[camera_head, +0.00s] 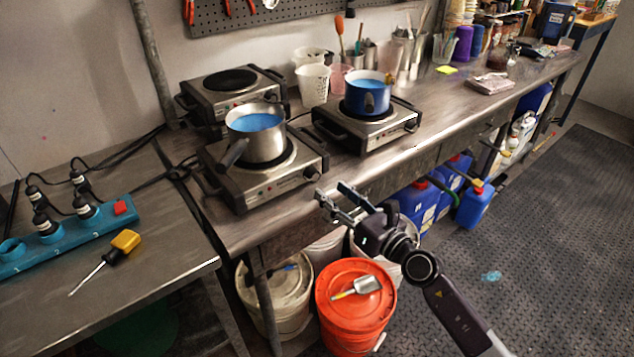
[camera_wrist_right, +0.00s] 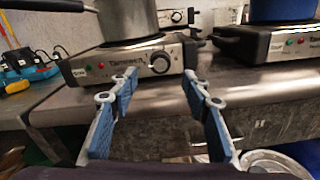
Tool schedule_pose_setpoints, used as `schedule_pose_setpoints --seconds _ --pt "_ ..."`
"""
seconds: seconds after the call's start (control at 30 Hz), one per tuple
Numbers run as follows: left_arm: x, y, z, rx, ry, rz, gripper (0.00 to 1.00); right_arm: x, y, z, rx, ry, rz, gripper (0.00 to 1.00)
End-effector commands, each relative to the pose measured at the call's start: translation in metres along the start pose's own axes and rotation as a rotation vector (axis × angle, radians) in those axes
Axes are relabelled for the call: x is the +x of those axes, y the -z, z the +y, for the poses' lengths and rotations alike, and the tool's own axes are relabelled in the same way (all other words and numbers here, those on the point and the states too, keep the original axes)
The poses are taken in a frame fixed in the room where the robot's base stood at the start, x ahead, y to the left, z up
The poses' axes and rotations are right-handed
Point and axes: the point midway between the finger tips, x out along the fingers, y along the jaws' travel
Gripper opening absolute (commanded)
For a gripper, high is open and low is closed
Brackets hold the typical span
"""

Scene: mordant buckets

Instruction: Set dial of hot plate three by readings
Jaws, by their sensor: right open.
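Three hot plates stand on the metal bench: an empty one (camera_head: 231,88) at the back left, one (camera_head: 262,187) at the front left under a steel pot with blue liquid (camera_head: 256,134), and one (camera_head: 366,130) further right under a blue pot (camera_head: 367,92). I cannot tell which is number three. In the right wrist view, the round dial (camera_wrist_right: 159,63) of the front-left hot plate faces me. My right gripper (camera_head: 335,198) is open and empty in front of the bench edge. The dial shows between its fingers (camera_wrist_right: 157,85), apart from them. My left gripper is out of view.
A teal power strip (camera_head: 65,235) and a yellow-handled screwdriver (camera_head: 125,241) lie on the left table. An orange bucket (camera_head: 355,310) and blue canisters (camera_head: 418,205) stand below the bench. Cups (camera_head: 313,85) stand behind the hot plates.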

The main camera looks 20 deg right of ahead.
Motion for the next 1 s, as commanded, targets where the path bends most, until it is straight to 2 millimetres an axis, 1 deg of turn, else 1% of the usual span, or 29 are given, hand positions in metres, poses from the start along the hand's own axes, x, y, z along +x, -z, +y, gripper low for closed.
schedule_pose_setpoints --seconds 0.03,0.2,0.4,0.53,0.77,0.87,1.0 --pt "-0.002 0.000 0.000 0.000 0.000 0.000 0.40 0.009 -0.002 0.001 0.002 0.000 -0.003 0.44" --pt "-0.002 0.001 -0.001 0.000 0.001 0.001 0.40 0.035 -0.002 0.000 0.004 0.000 -0.002 0.44" --pt "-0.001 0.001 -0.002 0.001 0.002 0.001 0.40 0.057 -0.001 0.000 0.005 0.000 -0.001 0.44" --pt "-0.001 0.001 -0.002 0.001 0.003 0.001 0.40 0.063 0.000 0.000 0.005 0.000 0.000 0.44" --pt "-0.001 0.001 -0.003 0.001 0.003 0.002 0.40 0.063 0.000 0.000 0.005 0.001 0.000 0.44" --pt "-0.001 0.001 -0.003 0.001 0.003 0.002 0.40 0.063 0.000 0.000 0.005 0.001 0.000 0.35" --pt "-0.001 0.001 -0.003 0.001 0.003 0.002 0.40 0.063 0.000 0.000 0.005 0.001 0.000 0.19"
